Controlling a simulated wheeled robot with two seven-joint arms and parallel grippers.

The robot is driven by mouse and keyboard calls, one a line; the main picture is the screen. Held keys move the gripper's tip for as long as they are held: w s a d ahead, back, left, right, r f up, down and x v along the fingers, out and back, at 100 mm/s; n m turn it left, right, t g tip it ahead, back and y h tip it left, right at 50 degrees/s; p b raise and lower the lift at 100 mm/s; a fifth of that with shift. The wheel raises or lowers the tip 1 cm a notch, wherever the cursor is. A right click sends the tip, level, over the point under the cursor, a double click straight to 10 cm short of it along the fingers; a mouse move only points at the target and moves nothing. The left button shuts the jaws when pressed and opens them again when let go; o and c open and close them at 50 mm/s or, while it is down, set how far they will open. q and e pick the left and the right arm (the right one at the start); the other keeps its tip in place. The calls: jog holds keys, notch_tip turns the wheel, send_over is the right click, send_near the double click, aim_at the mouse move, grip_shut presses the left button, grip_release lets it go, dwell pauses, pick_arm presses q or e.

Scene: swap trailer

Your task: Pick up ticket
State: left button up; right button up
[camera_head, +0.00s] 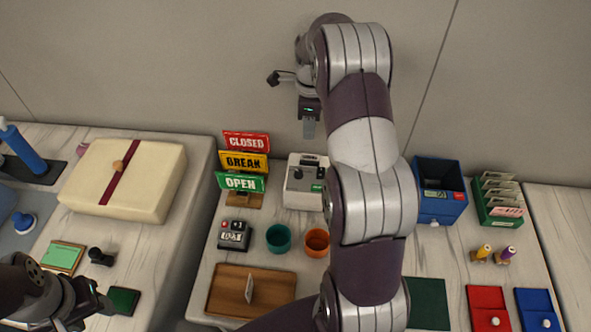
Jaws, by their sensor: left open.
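A small pale card (249,288), which may be the ticket, stands upright in the brown wooden tray (223,290) at the front of the middle table. My left gripper (100,304) is open at the lower left, over the left table and well left of the tray; its fingertips are small and partly dark. My right arm crosses the middle of the view. Its gripper (309,126) hangs high near the back wall, above a grey-white machine (300,190), and its fingers are seen too narrowly to tell their opening.
Teal (278,239) and orange (317,242) cups and a small counter (234,236) are nearby. A blue box (439,190) and green card holder (497,200) stand right.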

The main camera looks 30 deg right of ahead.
notch_tip(320, 180, down, 3)
jog(key=shift+w+f, duration=0.1)
jog(key=f, duration=0.2)
jog(key=s+f, duration=0.1)
jog(key=f, duration=0.1)
jog(key=shift+f, duration=0.4)
jog(key=shift+w+f, duration=0.1)
jog(key=shift+f, duration=0.1)
grip_shut()
dwell(0.7)
